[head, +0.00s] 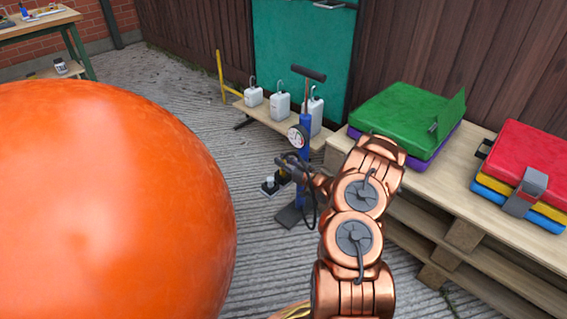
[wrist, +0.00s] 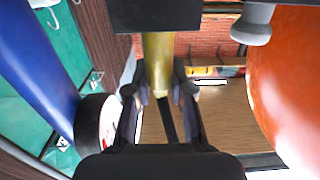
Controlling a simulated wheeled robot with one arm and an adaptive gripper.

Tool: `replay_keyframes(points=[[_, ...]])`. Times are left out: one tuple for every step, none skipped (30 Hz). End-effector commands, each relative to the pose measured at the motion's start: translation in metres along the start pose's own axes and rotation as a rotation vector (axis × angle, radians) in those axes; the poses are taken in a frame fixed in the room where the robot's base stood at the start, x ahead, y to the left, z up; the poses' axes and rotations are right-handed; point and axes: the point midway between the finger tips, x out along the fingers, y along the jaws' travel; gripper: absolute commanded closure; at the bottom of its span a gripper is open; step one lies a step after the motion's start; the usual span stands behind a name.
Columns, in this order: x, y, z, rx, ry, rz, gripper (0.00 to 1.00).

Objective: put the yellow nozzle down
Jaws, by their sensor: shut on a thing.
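The yellow nozzle (wrist: 158,66) is between the two fingers of my gripper (wrist: 158,100) in the wrist view. The gripper is shut on it. A dark block at the top of that view hides the nozzle's far end.
A dark plate with a pale-topped piece (head: 268,183) lies just left of the pump. A large orange ball (head: 110,200) fills the left. A low bench (head: 268,117) holds white canisters. A pallet (head: 470,205) with coloured folded stacks is at right.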

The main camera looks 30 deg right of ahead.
Motion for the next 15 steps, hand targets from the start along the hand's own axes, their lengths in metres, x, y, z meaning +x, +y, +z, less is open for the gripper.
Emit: replay_keyframes(points=[[0.0,0.0,-0.0003,0.0,0.0,0.0,1.0],[-0.0001,0.0,-0.0002,0.0,0.0,0.0,1.0],[-0.0001,0.0,0.0002,0.0,0.0,0.0,1.0],[-0.0001,0.0,0.0008,0.0,-0.001,0.0,1.0],[-0.0001,0.0,0.0015,0.0,-0.001,0.0,1.0],[-0.0001,0.0,0.0024,0.0,0.0,-0.001,1.0],[0.0,0.0,0.0026,0.0,0.0,-0.001,0.76],[0.0,0.0,0.0026,0.0,0.0,-0.001,0.73],[0.0,0.0001,0.0026,0.0,0.0,0.0,0.69],[-0.0001,0.0001,0.0027,0.0,0.0,0.0,0.66],[-0.0001,0.0001,0.0027,0.0,0.0,0.0,0.63],[-0.0001,0.0001,0.0027,0.0,0.0,0.0,0.59],[-0.0001,0.0002,0.0027,0.0,0.0,0.0,0.56],[-0.0001,0.0001,0.0028,0.0,0.0,0.0,0.53],[-0.0001,0.0001,0.0028,0.0,0.0,0.0,0.53]])
